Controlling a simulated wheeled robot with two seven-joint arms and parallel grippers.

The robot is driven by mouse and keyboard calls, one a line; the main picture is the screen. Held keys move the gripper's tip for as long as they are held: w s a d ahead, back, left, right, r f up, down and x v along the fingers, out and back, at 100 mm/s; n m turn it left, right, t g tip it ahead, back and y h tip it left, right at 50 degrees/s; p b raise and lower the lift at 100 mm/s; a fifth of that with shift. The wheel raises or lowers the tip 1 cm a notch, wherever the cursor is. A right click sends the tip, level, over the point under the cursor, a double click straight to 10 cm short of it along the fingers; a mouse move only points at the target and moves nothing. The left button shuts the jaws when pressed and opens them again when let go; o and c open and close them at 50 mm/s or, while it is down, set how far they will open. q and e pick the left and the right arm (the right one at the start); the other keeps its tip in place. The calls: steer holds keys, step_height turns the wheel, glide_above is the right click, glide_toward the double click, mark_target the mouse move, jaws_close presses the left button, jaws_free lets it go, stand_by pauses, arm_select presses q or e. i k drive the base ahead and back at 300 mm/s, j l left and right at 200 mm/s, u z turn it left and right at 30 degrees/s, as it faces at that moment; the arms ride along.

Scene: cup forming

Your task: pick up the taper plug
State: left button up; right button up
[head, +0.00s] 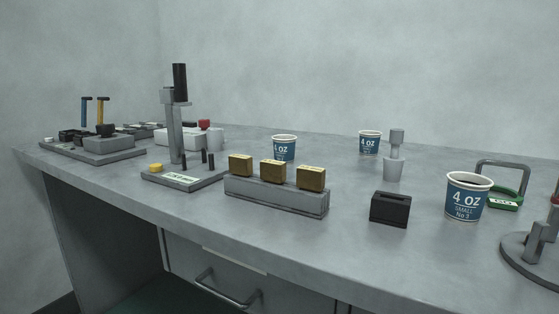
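A grey metal piece that looks like the taper plug (394,168) stands upright toward the back right of the bench in the head view. It has a wide lower body, a thin neck and a square-looking knob on top. Its base looks free of other things, with bare bench around it. A black block with a slot (390,209) is in front of it, and a blue and white paper cup (369,143) is behind it to the left. Neither of my grippers is in view.
A grey rack with brass blocks (276,195) is in the middle. Another cup (284,149) is behind it. A press stand (183,178) is left.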

mark_target(393, 164)
steer(key=z, duration=2.1)
steer(key=u, duration=1.55)
steer(key=i+j+z, duration=0.1)
steer(key=j, duration=0.45)
steer(key=i+j+z, duration=0.15)
steer(key=j, duration=0.35)
steer(key=i+j+z, duration=0.1)
steer(key=i+j, duration=0.15)
steer(key=j, duration=0.35)
steer(key=i+j+z, duration=0.15)
steer(key=j, duration=0.4)
steer(key=j+z, duration=0.1)
steer(key=j, duration=0.45)
